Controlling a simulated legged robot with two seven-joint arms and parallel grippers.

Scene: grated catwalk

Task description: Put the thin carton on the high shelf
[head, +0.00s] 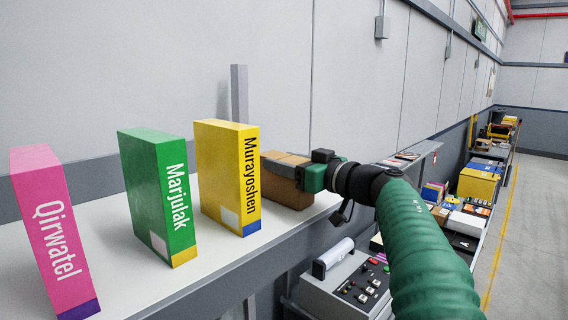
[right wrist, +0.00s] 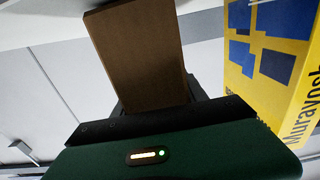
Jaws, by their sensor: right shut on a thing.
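My right gripper (head: 308,175) is shut on a brown carton (head: 287,188), at the right end of a white shelf (head: 190,262). In the head view the carton is upright beside the yellow "Murayoshen" box (head: 222,178); I cannot tell whether its base touches the shelf. In the right wrist view the brown carton (right wrist: 138,50) stands out from the jaws (right wrist: 155,115), and the yellow box (right wrist: 272,65) is on the right, apart from it. The fingertips are partly hidden. My left gripper is not in view.
A green "Marjulak" box (head: 155,195) and a pink "Qirwatel" box (head: 50,235) stand farther left on the shelf. Below right is a control panel (head: 362,288) with buttons. Benches with several boxes (head: 478,182) run along the wall. The floor (head: 530,230) at right is clear.

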